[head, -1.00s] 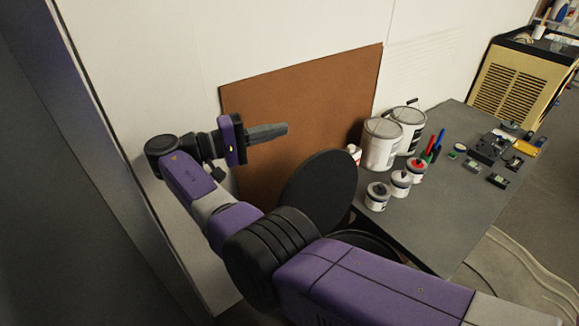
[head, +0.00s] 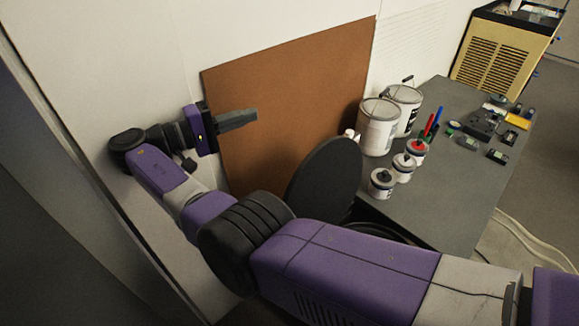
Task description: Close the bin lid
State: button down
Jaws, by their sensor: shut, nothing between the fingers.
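The bin lid (head: 325,180) is a round dark disc and stands raised, tilted near upright, in the middle of the head view. The bin's dark rim (head: 385,233) shows just below and right of it; the rest of the bin is hidden behind my purple arm. My gripper (head: 250,117) is shut and empty. It is up and left of the lid, in front of the brown board, pointing right, and apart from the lid.
A brown board (head: 285,85) leans on the white wall behind the lid. A grey table (head: 450,190) at right holds paint cans (head: 379,127), small jars (head: 382,181) and tools. A cream cabinet (head: 500,55) stands at the back right. Bare floor shows at far right.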

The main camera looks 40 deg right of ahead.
notch_tip(320, 180, down, 17)
jog(key=b, duration=1.6)
jog(key=s+d+p, duration=0.5)
jog(key=d, duration=0.5)
jog(key=shift+s, duration=0.4)
